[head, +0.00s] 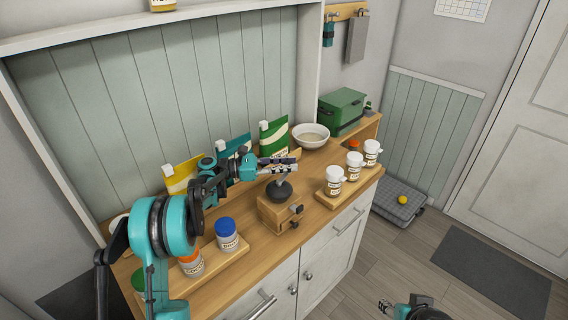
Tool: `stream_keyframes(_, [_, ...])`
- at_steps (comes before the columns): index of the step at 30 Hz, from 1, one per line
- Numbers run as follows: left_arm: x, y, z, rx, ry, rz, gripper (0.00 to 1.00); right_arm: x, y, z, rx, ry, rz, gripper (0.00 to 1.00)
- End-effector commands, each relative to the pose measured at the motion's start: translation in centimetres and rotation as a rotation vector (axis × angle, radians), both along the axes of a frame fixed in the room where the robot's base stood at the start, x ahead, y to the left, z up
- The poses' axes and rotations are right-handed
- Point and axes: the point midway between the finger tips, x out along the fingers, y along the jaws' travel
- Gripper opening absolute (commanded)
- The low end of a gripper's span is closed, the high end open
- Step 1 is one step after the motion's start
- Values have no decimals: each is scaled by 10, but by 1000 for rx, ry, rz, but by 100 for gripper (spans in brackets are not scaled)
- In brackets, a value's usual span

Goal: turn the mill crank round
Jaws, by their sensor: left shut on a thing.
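The mill has a wooden box body (279,214) with a small drawer front and a dark rounded top (280,190). It stands upright on the wooden counter. My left gripper (284,166) is just above the mill's top, with its fingers pointing right. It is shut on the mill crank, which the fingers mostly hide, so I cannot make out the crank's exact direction. My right gripper (384,306) is low at the bottom edge, over the floor and far from the mill; its jaws are too small to judge.
White jars (334,181) stand on a wooden board right of the mill. A blue-lidded jar (227,236) and an orange-lidded one stand front left. Upright packets (273,138), a bowl (311,136) and a green box (341,110) are behind. Counter is clear close around the mill's front.

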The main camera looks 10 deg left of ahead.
Motion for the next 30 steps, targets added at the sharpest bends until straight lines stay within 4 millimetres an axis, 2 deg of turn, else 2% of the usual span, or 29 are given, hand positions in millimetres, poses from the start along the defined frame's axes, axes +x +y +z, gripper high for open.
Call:
stream_keyframes(7, [-1,-5,0,1,0,-68,0,0,0,1,0,0,0,45])
stream_keyframes(21, [-2,-6,-1,1,0,-80,0,0,0,1,0,0,0,45])
stream_keyframes(22, [-2,-6,-1,1,0,-80,28,0,0,1,0,0,0,45])
stream_keyframes(24, [-1,-5,-1,1,0,-80,45,0,0,1,0,0,0,45])
stream_keyframes(30, [-1,-5,0,0,0,-79,45,0,0,1,0,0,0,45])
